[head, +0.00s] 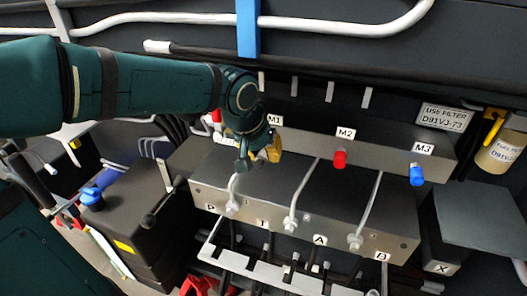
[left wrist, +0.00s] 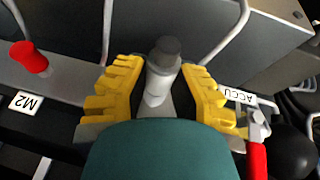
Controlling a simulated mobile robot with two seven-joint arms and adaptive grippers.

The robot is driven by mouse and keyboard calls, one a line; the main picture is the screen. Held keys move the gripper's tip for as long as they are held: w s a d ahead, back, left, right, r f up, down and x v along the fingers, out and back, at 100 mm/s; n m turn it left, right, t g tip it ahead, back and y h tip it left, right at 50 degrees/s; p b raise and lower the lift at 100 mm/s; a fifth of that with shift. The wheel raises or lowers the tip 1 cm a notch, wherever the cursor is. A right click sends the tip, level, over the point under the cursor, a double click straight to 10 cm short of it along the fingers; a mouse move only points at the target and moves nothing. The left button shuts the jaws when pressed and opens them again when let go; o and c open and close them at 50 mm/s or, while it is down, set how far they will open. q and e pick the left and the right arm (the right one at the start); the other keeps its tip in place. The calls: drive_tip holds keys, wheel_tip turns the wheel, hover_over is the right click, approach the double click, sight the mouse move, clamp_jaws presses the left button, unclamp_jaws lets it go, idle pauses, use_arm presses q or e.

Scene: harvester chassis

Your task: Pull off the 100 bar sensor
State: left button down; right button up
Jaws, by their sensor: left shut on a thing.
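The sensor (left wrist: 161,78) is a small pale grey cylinder with a dark grey top, seen in the left wrist view. No 100 bar marking on it can be read. My left gripper (head: 261,153) is at the M1 position on the grey manifold block (head: 216,180). Its yellow fingers are on both sides of the sensor and shut on it in the left wrist view. The sensor's lower end is partly hidden, so I cannot tell whether it is still seated. In the head view the gripper hides it. My right gripper is not in view.
A red cap (head: 339,158) stands by label M2 and a blue cap (head: 417,175) by M3. Thin grey pipes (head: 305,193) run over the block. A red-handled valve (left wrist: 256,155) is close to the gripper. Black hoses (head: 181,132) lie left of the block.

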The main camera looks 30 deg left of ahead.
sight(259, 168)
use_arm(q)
drive_tip(key=shift+s+f, duration=0.15)
drive_tip(key=shift+f, duration=0.05)
idle(0.3)
drive_tip(key=shift+s+d+r, duration=0.1)
drive_tip(key=shift+s+d, duration=0.05)
drive_tip(key=shift+s, duration=0.3)
drive_tip(key=shift+s+d+b, duration=0.2)
drive_tip(key=shift+s, duration=0.55)
drive_tip(key=shift+s+d+b, duration=0.15)
drive_tip(key=shift+s+b, duration=0.05)
drive_tip(key=shift+s, duration=0.55)
